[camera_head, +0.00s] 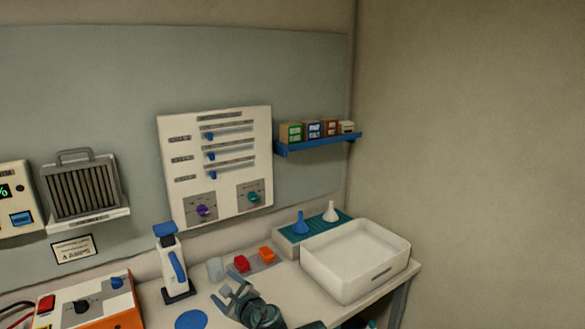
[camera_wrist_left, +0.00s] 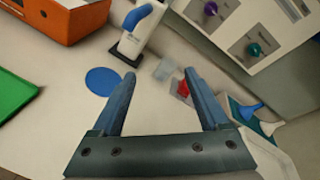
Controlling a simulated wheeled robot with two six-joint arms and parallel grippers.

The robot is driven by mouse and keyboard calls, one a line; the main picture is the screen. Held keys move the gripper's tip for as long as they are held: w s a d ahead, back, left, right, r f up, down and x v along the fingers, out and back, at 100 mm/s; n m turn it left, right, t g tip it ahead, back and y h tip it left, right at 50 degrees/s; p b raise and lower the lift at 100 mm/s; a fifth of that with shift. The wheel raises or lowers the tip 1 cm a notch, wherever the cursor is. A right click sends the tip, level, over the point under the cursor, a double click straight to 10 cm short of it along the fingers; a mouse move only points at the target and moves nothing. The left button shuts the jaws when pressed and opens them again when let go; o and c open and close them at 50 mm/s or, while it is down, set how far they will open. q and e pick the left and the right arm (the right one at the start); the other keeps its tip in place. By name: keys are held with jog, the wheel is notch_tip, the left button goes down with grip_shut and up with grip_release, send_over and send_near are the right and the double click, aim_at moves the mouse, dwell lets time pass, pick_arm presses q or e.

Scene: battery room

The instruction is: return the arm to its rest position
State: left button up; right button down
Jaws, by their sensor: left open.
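My left gripper (camera_head: 232,290) is above the bench near its front middle, with its fingers apart and nothing between them. In the left wrist view the two fingers (camera_wrist_left: 160,98) point over the bare bench top (camera_wrist_left: 150,112). A red block (camera_wrist_left: 183,88) shows just beside the right finger there, with space between the jaws. My right gripper is in neither view.
A white tub (camera_head: 352,262) stands at the bench's right end. A white-and-blue bottle (camera_head: 174,265), a clear cup (camera_head: 216,268), red and orange blocks (camera_head: 267,254) and a blue disc (camera_head: 190,319) are close around. Blue and white funnels (camera_head: 300,224) stand behind. An orange device (camera_head: 95,304) is at left.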

pick_arm(q)
jog(key=s+d+f+n+g+h, duration=0.25)
jog(key=s+f+n+g, duration=0.35)
jog(key=s+f+n, duration=0.3)
jog(key=s+d+f+n+g+h, duration=0.5)
jog(key=s+d, duration=0.4)
jog(key=s, duration=0.3)
notch_tip(320, 180, down, 2)
jog(key=n+g, duration=0.1)
jog(key=n, duration=0.1)
jog(key=shift+d+n, duration=0.15)
jog(key=shift+n, duration=0.25)
jog(key=shift+h, duration=0.25)
